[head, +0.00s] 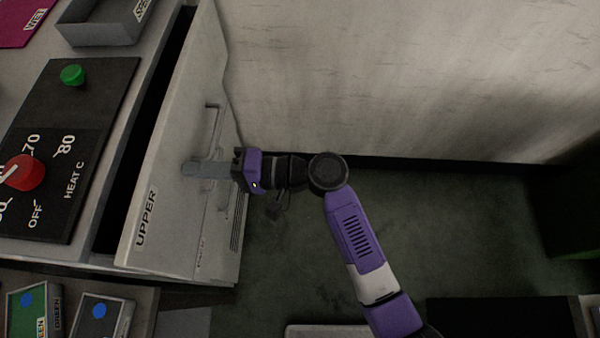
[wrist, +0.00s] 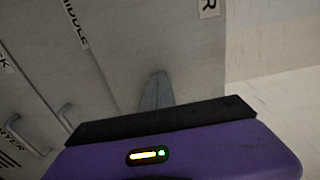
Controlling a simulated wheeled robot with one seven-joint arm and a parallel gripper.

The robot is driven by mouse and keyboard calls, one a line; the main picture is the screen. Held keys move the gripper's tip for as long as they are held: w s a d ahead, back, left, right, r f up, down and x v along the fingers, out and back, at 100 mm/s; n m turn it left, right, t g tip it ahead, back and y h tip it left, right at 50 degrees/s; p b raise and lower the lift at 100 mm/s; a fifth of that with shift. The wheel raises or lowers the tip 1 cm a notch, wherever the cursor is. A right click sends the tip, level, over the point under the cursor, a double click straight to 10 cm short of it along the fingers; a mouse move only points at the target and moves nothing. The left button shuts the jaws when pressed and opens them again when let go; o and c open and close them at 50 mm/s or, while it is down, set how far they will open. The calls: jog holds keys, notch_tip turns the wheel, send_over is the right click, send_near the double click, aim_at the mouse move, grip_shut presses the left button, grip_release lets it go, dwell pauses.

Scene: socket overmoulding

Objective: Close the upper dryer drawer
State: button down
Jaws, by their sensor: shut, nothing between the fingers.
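The upper dryer drawer (head: 170,135) has a pale front marked UPPER. It stands out from the cabinet, with a dark gap behind its top edge. A bar handle (head: 213,130) is on its front. My gripper (head: 186,169) is shut and empty, its grey fingers over the drawer front beside the handle. Whether the fingertips touch the front cannot be told. In the wrist view the shut fingers (wrist: 157,90) point at the pale front, and part of a label ending in R shows at the top.
The cabinet top holds a heat panel with a red knob (head: 24,172), a green button (head: 73,75) and a grey tray (head: 105,25). Lower fronts with handles (wrist: 66,117) show in the wrist view. A pale wall (head: 400,70) stands behind my arm.

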aim_at(173, 169)
jog(key=a+b, duration=0.1)
jog(key=a, duration=0.4)
jog(key=shift+w, duration=0.1)
jog(key=shift+a+r, duration=0.1)
jog(key=shift+a, duration=0.15)
jog(key=shift+a, duration=0.1)
